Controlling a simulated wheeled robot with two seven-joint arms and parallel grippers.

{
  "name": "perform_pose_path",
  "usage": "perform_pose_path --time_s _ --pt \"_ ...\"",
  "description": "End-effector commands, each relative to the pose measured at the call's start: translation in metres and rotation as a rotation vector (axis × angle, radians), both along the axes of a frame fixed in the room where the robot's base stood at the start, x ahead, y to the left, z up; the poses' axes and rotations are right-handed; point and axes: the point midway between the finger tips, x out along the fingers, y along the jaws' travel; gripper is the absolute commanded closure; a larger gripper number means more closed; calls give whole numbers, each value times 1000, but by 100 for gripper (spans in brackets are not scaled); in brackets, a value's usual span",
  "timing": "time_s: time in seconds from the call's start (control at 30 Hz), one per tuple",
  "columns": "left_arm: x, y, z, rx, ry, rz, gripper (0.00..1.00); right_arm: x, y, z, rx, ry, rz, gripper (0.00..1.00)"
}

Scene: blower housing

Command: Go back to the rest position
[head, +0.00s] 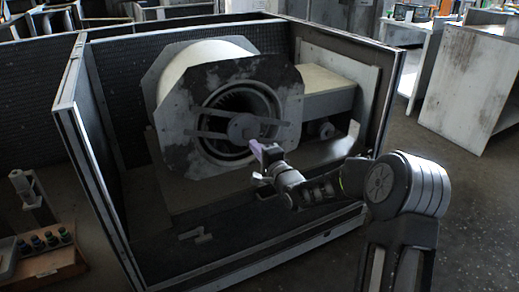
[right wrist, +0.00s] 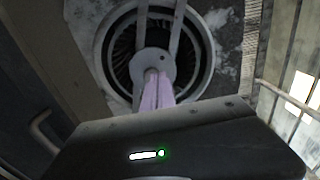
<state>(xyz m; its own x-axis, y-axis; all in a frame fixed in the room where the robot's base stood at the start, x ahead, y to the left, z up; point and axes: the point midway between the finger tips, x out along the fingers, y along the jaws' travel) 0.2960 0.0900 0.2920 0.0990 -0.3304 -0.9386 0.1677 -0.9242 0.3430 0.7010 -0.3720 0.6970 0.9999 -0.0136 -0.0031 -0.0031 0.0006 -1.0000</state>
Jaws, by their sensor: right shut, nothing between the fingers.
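The blower (head: 225,95) sits inside an open-fronted housing (head: 85,150), with its round inlet and central hub (head: 242,126) facing me. My right gripper (head: 256,148) reaches into the housing from the right, just in front of the hub. Its purple fingers are shut and empty. In the right wrist view the shut fingers (right wrist: 157,92) point at the hub (right wrist: 153,64) and overlap its lower part. I cannot tell whether they touch it. My left gripper is not in view.
The housing's right wall (head: 385,95) and front bottom edge (head: 270,250) stand close to my right arm. A small metal piece (head: 196,235) lies on the housing floor. A wooden tray (head: 45,262) with several small bottles stands at lower left. Open floor lies to the right.

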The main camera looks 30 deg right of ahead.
Motion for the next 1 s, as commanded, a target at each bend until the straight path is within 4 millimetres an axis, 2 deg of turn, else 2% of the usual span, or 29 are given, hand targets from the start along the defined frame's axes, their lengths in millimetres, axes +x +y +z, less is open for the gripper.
perform_pose_path --time_s 0.1,0.2,0.77,0.9,1.0 --pt "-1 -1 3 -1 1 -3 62 -14 -1 1 0 1 -1 100" --pt "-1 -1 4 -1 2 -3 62 -19 0 0 0 0 -1 100" --pt "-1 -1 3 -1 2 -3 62 -20 0 0 -6 0 0 100" --pt "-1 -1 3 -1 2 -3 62 -20 0 -3 -87 12 -1 100" --pt "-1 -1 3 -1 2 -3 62 -22 -2 -16 -217 60 -6 100"
